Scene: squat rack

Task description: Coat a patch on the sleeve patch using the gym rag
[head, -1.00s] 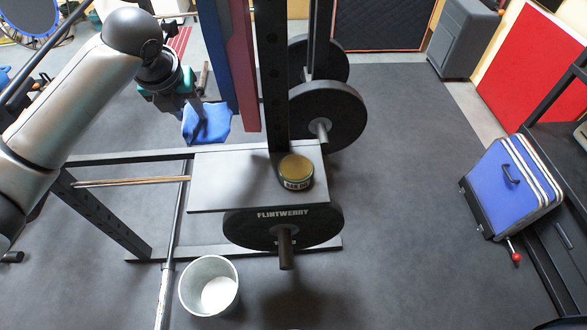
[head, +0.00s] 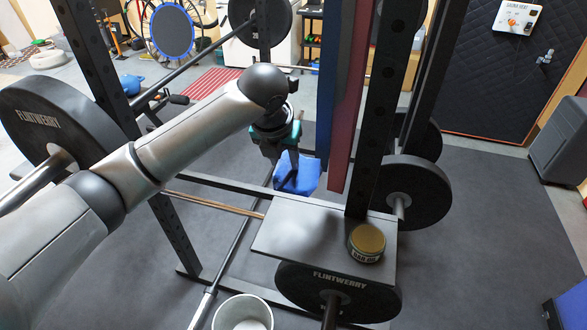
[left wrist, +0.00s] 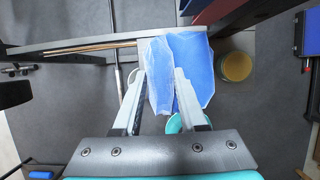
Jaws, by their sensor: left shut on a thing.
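My left gripper (head: 283,168) is shut on the blue gym rag (head: 301,174), which hangs from its fingers beyond the steel shelf. In the left wrist view the rag (left wrist: 203,65) lies bunched between and past the fingertips (left wrist: 160,75). A round tin with a yellow-brown top (head: 367,241) stands on the shelf; it also shows in the left wrist view (left wrist: 236,67), right of the rag. A bar sleeve (head: 330,311) sticks out of the near weight plate (head: 340,287) under the shelf. I cannot make out a marked patch on it. My right gripper is not in view.
The grey shelf (head: 308,239) is bare left of the tin. Rack uprights (head: 388,105) and hanging blue and red strips stand close right of my gripper. A white bucket (head: 243,314) is at the bottom. A large plate (head: 60,125) is at left.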

